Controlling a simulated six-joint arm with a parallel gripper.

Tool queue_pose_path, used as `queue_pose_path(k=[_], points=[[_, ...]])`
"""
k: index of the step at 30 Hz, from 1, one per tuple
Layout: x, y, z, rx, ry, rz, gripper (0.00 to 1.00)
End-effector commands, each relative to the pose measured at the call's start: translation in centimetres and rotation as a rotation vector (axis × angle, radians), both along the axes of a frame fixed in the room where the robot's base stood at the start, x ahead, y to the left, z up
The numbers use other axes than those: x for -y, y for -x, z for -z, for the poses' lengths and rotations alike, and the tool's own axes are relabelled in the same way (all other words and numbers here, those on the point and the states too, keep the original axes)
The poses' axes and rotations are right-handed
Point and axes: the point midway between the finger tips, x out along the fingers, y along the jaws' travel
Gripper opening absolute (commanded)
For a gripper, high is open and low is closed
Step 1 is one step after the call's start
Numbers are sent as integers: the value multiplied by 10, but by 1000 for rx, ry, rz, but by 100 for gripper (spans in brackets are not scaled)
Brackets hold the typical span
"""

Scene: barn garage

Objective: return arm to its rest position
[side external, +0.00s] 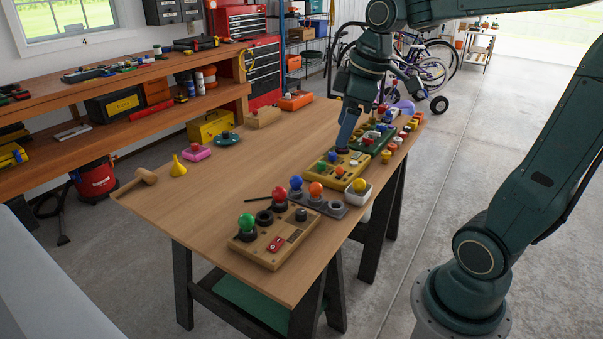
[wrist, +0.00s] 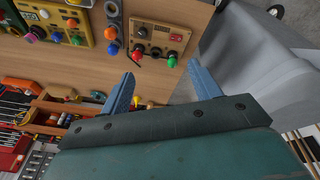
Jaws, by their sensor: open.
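My gripper (side external: 348,124) is at the end of my dark green arm, above the far half of the wooden table (side external: 200,217). In the side view its fingers point down near the yellow panel (side external: 318,184). In the wrist view my gripper (wrist: 118,92) shows two blue fingers spread apart with nothing between them. Beyond them lies the wooden button box (wrist: 180,38) with red and green knobs. Whether the fingertips touch anything in the side view I cannot tell.
The wooden box (side external: 260,249) sits at the table's near end, beside a grey holder (side external: 331,208) and a white bowl (side external: 358,199). A green panel (side external: 361,141) is farther back. A yellow funnel (side external: 178,168) stands at left. The table's middle is clear.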

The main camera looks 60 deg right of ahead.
Motion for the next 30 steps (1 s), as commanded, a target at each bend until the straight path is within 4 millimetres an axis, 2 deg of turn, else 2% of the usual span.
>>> queue_pose_path(k=[3, 9, 18, 24, 30], points=[[-22, 20, -3, 37, -12, 67, 62], [-49, 53, 0, 96, -48, 190, 62], [-70, 97, 13, 177, -125, 351, 62], [-74, 109, 18, 199, -155, 400, 62], [-74, 110, 19, 200, -159, 410, 62]])
